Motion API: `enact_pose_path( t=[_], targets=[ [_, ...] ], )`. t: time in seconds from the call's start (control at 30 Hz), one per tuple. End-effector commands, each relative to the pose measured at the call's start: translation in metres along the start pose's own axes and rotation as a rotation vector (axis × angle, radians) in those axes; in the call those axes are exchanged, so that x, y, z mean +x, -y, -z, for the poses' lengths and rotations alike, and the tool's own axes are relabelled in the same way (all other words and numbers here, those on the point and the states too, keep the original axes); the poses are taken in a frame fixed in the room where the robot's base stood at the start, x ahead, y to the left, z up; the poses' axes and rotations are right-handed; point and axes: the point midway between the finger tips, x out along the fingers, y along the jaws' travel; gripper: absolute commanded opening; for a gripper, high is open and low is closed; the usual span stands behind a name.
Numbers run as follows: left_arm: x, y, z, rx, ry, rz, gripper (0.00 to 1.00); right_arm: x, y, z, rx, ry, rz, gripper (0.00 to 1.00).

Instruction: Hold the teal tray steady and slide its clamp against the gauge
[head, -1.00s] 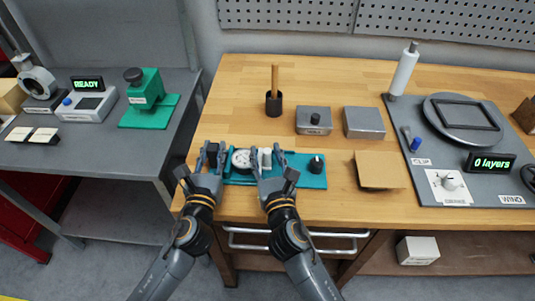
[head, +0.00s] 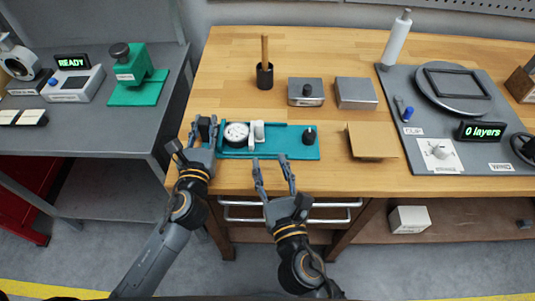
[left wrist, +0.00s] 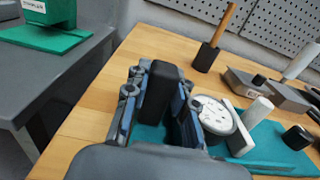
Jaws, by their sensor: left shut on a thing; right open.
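The teal tray (head: 285,151) lies near the table's front edge. The round white gauge (head: 236,134) sits at its left part and also shows in the left wrist view (left wrist: 212,115). The white clamp (head: 258,131), with an upright post, stands right beside the gauge; I cannot tell whether a thin gap remains. It also shows in the left wrist view (left wrist: 257,111). My left gripper (head: 203,130) is shut on a black block (left wrist: 160,92) at the tray's left end. My right gripper (head: 272,170) is open and empty in front of the tray, clear of the clamp.
A black knob (head: 309,136) stands at the tray's right end. A cardboard piece (head: 371,141) lies to the right. Two grey boxes (head: 306,92) (head: 356,93) and a black cup with a wooden stick (head: 265,76) stand behind. A winding station (head: 455,140) fills the right side.

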Motion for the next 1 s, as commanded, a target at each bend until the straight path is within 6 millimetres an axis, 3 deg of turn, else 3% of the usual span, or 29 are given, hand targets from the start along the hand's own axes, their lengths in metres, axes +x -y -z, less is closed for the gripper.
enact_pose_path(
  t=[0.37, 0.4, 0.5, 0.83, 1.0],
  targets=[
    [-0.001, 0.001, 0.002, -0.001, -0.004, 0.001, 0.00, -0.002, 0.000, 0.000, -0.001, 0.001, 0.000, 0.43],
    [-0.001, 0.001, 0.002, -0.001, -0.004, 0.001, 0.31, -0.002, 0.000, 0.000, -0.001, 0.000, 0.000, 0.43],
    [-0.001, 0.001, 0.002, -0.001, -0.003, 0.001, 0.51, -0.002, 0.000, 0.000, -0.001, 0.000, 0.000, 0.43],
    [-0.002, 0.000, 0.001, 0.000, -0.001, 0.001, 0.51, -0.001, 0.000, 0.000, -0.001, 0.000, 0.000, 0.43],
    [-0.020, 0.000, 0.002, 0.000, -0.004, 0.001, 0.51, -0.001, 0.000, 0.000, -0.001, 0.000, 0.000, 0.43]
  ],
)
